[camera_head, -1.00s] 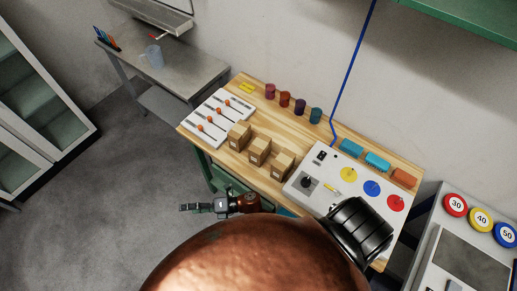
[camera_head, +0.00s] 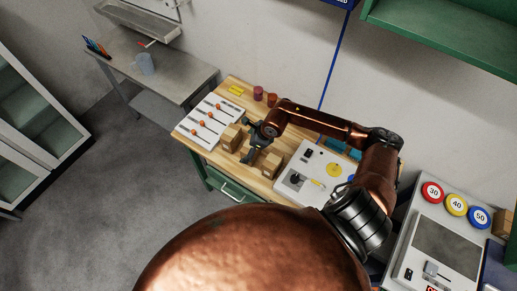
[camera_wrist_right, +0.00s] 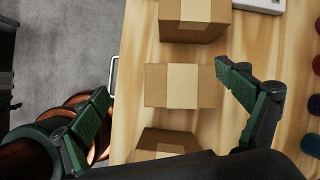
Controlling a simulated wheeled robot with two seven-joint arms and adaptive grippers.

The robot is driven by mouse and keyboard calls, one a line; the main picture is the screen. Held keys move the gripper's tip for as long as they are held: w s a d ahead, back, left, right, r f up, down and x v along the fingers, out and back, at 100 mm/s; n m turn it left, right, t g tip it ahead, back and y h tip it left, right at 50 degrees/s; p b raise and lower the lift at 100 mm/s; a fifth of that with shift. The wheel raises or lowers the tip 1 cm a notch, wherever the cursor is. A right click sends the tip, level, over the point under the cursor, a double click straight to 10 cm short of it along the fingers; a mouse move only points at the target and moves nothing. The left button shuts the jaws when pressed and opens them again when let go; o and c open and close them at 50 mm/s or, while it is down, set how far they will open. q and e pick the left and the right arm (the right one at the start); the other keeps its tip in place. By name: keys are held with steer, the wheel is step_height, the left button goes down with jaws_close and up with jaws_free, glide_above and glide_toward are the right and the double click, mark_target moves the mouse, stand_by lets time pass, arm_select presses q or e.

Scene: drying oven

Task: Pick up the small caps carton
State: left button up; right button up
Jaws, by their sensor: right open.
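Three small tan cartons stand in a row on the wooden bench: a left one (camera_head: 231,137), a middle one (camera_head: 249,156) and a right one (camera_head: 271,164). I cannot read which one holds caps. My right gripper (camera_head: 257,141) is above the middle carton and partly hides it. In the right wrist view, the open fingers (camera_wrist_right: 163,84) sit either side of the middle carton (camera_wrist_right: 183,87), with clear gaps and no visible contact. The other cartons show above (camera_wrist_right: 194,14) and below (camera_wrist_right: 168,143) it there. My left gripper is out of view.
A white board with orange knobs (camera_head: 207,121) lies left of the cartons. A white control panel (camera_head: 293,189) lies to the right. Coloured jars (camera_head: 258,93) stand behind. In the wrist view, the bench's front edge (camera_wrist_right: 119,140) runs close beside the cartons.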

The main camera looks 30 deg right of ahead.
steer(key=shift+w+d+f+m+g+h, duration=0.15)
steer(key=shift+d+f+m, duration=0.2)
steer(key=shift+d+m, duration=0.25)
steer(key=shift+s+d+f+m+g+h, duration=0.15)
steer(key=shift+d+f+m, duration=0.15)
steer(key=shift+d+m, duration=0.25)
steer(key=shift+w+d+f+m, duration=0.15)
steer(key=shift+d+f+m, duration=0.05)
steer(key=shift+f+m, duration=0.15)
steer(key=shift+f, duration=0.25)
steer(key=shift+p+x, duration=0.35)
steer(key=shift+x, duration=0.5)
steer(key=shift+w+f, duration=0.2)
steer(key=shift+f, duration=0.1)
steer(key=x, duration=0.1)
steer(key=p+x, duration=0.1)
steer(key=x, duration=0.1)
steer(key=shift+w+f, duration=0.2)
steer(key=shift+w, duration=0.1)
steer(key=shift+w+a+f+p, duration=0.15)
steer(key=shift+f+p, duration=0.15)
steer(key=shift+f, duration=0.25)
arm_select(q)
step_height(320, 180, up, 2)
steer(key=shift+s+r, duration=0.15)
arm_select(e)
steer(key=shift+c, duration=0.5)
